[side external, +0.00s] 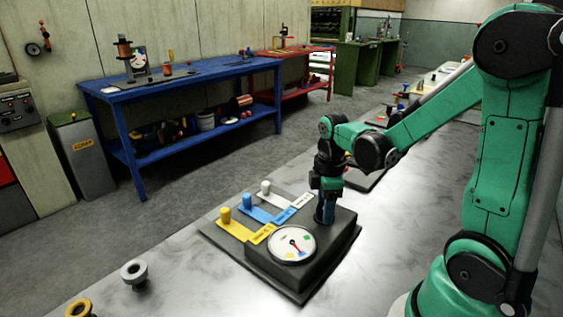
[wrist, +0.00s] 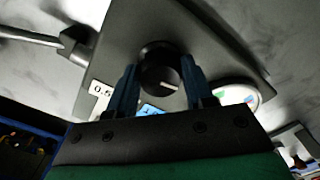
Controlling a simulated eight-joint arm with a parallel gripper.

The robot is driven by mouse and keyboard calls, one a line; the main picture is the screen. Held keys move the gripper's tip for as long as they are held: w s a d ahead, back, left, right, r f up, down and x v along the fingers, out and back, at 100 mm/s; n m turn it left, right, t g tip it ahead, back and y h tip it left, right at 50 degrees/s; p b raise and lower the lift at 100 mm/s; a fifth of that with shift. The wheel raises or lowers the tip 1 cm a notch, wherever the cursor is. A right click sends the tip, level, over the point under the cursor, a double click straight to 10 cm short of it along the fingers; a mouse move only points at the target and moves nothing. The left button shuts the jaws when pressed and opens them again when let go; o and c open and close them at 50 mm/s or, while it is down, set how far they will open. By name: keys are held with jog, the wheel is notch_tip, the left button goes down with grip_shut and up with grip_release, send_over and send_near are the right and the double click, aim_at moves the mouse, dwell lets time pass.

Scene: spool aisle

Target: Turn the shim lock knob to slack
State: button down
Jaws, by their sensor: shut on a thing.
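A round black knob (wrist: 158,57) with a white pointer line stands on a dark grey fixture block. In the wrist view the line points down and to the right. My gripper (wrist: 160,78) has one blue finger on each side of the knob and is shut on it. In the side view my gripper (side external: 325,217) points down at the block's top, and the knob is mostly hidden there. The grey fixture (side external: 259,268) carries a white dial (side external: 292,244) with a red needle and coloured marks. I cannot read any slack marking.
Yellow (side external: 226,216), blue (side external: 247,198) and white (side external: 266,187) pegs on coloured labelled plates stand left of the block. A grey spool-like piece (side external: 134,272) and a yellow one (side external: 79,308) sit at the front left. Bare metal bench lies around the fixture.

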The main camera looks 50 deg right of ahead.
jog(key=shift+c, duration=1.7)
grip_release()
jog(key=shift+r, duration=2.8)
jog(key=shift+a, duration=0.1)
